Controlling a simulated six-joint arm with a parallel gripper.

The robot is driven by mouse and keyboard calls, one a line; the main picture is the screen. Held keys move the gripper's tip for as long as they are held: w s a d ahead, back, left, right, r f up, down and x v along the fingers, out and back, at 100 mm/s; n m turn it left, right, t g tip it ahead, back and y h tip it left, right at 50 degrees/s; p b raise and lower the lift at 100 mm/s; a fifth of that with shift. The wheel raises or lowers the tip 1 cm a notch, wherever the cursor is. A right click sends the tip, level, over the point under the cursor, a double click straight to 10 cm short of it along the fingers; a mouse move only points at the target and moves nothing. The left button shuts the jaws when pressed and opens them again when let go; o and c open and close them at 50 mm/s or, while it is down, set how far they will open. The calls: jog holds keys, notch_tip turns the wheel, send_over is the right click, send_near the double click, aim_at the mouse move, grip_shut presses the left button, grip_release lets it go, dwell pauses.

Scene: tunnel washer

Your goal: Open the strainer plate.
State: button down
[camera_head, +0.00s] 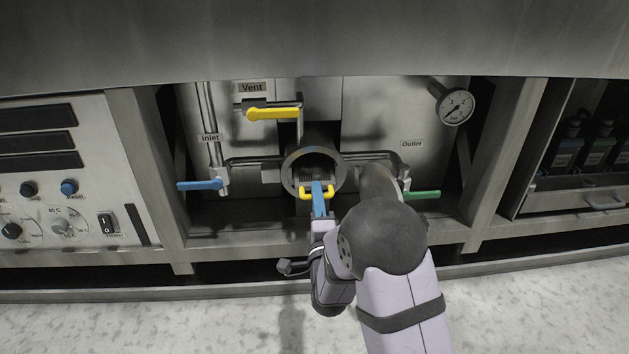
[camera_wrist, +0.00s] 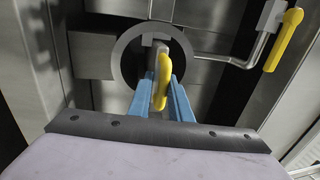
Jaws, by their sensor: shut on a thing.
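The strainer housing (camera_head: 290,172) is a round metal ring in the middle of the machine's lower bay. A dark ribbed part, probably the strainer plate (camera_head: 313,173), shows inside the ring. A yellow handle (camera_head: 330,192) sits at the ring's lower front. The ring (camera_wrist: 121,50) and the handle (camera_wrist: 162,70) also show in the wrist view. My gripper (camera_head: 318,190) has blue fingers, shut on the yellow handle. In the wrist view my gripper's fingers (camera_wrist: 160,88) lie on either side of the handle. The arm hides the area below and right of the ring.
A yellow vent lever (camera_head: 273,114) is above left of the ring. A blue inlet lever (camera_head: 200,185) is at left and a green outlet lever (camera_head: 424,194) at right. A gauge (camera_head: 456,107) is upper right. The control panel (camera_head: 60,180) stands at far left.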

jog(key=s+p, duration=0.8)
jog(key=s, duration=0.3)
jog(key=shift+s+r, duration=0.15)
jog(key=shift+r, duration=0.3)
jog(key=shift+a, duration=0.1)
jog(key=c, duration=1.8)
grip_release()
jog(key=shift+s+f, duration=0.1)
jog(key=shift+f, duration=0.05)
